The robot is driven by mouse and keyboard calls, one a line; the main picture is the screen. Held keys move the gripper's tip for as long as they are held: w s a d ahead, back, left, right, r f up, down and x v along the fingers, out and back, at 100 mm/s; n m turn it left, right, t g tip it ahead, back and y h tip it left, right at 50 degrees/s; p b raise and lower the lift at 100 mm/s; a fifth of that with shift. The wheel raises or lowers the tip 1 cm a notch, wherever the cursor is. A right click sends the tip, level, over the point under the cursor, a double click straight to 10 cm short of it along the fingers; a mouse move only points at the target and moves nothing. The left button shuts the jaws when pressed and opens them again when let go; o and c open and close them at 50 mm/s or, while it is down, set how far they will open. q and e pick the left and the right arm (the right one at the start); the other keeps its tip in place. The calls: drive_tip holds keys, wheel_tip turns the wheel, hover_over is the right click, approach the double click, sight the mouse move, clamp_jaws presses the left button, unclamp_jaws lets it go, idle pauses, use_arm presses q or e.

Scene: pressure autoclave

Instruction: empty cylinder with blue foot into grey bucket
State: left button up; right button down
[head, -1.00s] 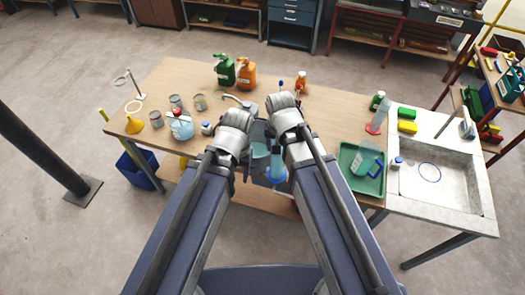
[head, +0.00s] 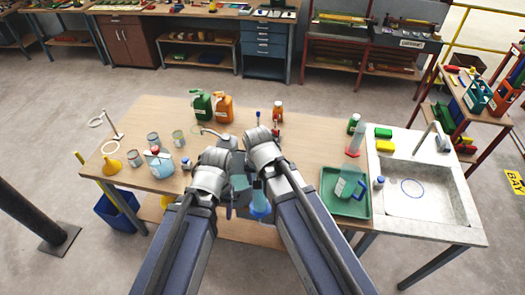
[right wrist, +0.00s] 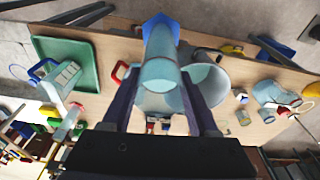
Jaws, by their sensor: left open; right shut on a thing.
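The clear pale-blue cylinder with the blue foot (head: 260,207) is held between the fingers of my right gripper (right wrist: 160,88). It is tilted, and its blue foot (right wrist: 160,28) points to the top of the right wrist view. The liquid inside is hard to make out. A pale grey-teal round vessel with an open mouth (right wrist: 208,82) sits behind and beside the cylinder; it may be the grey bucket, but I cannot tell. In the head view it is mostly hidden between my arms. My left gripper (head: 229,206) is open beside the cylinder, partly hidden by its arm.
A green tray (head: 327,207) with a jug and a red-footed cylinder (head: 355,139) are on the right, before the sink (head: 425,196). Green (head: 202,106) and orange (head: 223,108) jugs stand at the back. A wash bottle (head: 160,163) and cans are left.

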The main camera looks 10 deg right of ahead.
use_arm(q)
wheel_tip(320, 180, down, 20)
drive_tip(key=b, duration=1.9)
drive_tip(key=shift+f, duration=0.2)
drive_tip(key=shift+f+b, duration=0.1)
drive_tip(key=shift+b, duration=0.2)
drive_tip(key=shift+c, duration=0.9)
drive_tip(key=shift+w+a, duration=0.1)
drive_tip(key=shift+a, duration=0.05)
